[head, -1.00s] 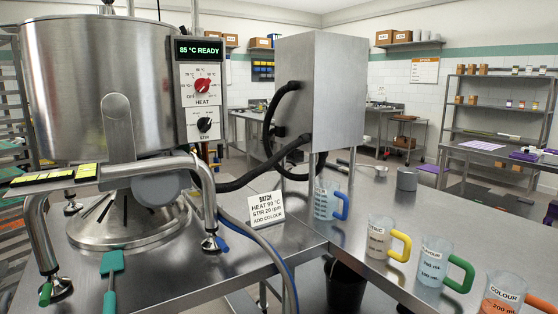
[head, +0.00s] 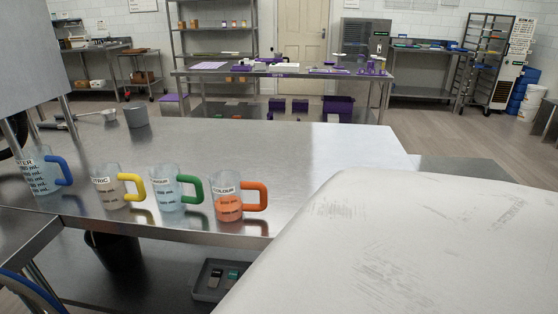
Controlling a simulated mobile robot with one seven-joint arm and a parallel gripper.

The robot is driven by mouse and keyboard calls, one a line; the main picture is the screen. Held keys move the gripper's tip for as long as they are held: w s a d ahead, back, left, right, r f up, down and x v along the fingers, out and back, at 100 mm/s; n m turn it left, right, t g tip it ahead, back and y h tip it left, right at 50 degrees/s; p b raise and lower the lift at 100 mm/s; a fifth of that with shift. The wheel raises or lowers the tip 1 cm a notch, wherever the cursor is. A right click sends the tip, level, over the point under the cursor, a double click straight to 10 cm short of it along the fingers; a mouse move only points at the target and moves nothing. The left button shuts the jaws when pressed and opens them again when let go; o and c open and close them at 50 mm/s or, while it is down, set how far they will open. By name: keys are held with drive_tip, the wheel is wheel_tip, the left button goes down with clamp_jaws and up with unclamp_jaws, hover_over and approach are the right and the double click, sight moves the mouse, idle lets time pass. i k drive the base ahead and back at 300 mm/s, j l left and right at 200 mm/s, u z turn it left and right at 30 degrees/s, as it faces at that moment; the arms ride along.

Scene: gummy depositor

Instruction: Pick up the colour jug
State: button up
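The colour jug (head: 229,203) is a clear measuring jug with an orange handle, a "COLOUR" label and orange liquid in its lower part. It stands upright on the steel table (head: 300,150), rightmost in a row of jugs. Its handle points right. Left of it stand the flavour jug (head: 165,190) with a green handle, the citric jug (head: 106,188) with a yellow handle, and the water jug (head: 40,174) with a blue handle. My gripper is not in view; a large pale surface, which may be part of my arm, fills the lower right.
A grey cup (head: 137,116) and a metal scoop (head: 109,116) stand farther back on the table. A black bucket (head: 113,250) and a grey tray (head: 212,282) are below the table's front edge. The tabletop behind and right of the jugs is clear.

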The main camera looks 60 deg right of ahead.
sight(238, 197)
drive_tip(key=z, duration=1.35)
drive_tip(key=i+l+z, duration=0.1)
drive_tip(key=l+z, duration=0.15)
drive_tip(key=z, duration=0.15)
drive_tip(key=i+l+z, duration=0.15)
drive_tip(key=z, duration=0.2)
